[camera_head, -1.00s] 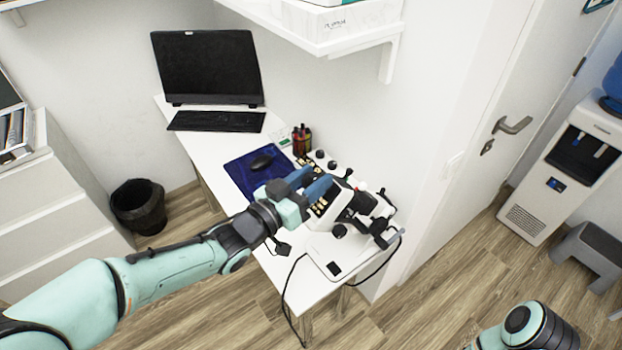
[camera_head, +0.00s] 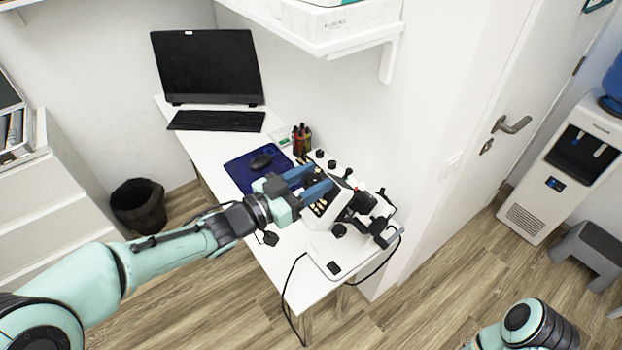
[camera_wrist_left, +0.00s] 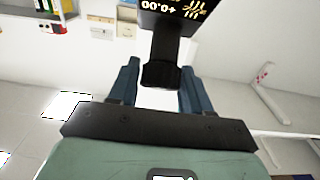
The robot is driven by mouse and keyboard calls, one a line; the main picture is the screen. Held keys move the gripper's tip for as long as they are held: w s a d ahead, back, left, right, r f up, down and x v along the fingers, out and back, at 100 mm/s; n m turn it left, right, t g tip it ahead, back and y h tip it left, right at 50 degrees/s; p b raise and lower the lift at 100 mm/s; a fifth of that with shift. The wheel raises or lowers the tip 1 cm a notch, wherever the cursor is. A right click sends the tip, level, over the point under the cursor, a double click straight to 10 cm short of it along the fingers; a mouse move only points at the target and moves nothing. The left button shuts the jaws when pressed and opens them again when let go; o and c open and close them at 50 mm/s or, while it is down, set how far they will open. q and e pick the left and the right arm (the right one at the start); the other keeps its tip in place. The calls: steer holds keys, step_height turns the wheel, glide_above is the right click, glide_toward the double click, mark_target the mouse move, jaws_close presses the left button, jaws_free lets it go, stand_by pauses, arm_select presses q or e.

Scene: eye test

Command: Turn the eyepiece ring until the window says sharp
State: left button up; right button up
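A white microscope-like instrument (camera_head: 318,222) with black knobs stands on the desk. In the left wrist view its black eyepiece part (camera_wrist_left: 163,74) lies between my left gripper's two blue fingers (camera_wrist_left: 160,88), with a visible gap on each side. The gripper is open. In the head view the blue fingers (camera_head: 314,182) reach the instrument from the left. A black window (camera_wrist_left: 182,14) with gold characters shows above the eyepiece, cut by the frame's top. Its characters look upside down, resembling +0.00 beside a symbol; I see no word sharp. My right gripper is out of view.
The white desk (camera_head: 210,144) holds a monitor (camera_head: 207,68), a keyboard (camera_head: 216,121), a mouse on a blue mat (camera_head: 243,176) and small bottles (camera_head: 301,140). A shelf (camera_head: 352,38) overhangs the back. A cable hangs over the desk's front edge.

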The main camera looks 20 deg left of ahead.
arm_select(q)
steer(key=shift+o, duration=0.8)
steer(key=b+v, duration=0.1)
steer(key=v, duration=1.2)
steer(key=shift+a, duration=0.15)
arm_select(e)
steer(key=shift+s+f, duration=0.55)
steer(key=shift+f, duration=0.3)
arm_select(q)
steer(key=shift+s, duration=0.1)
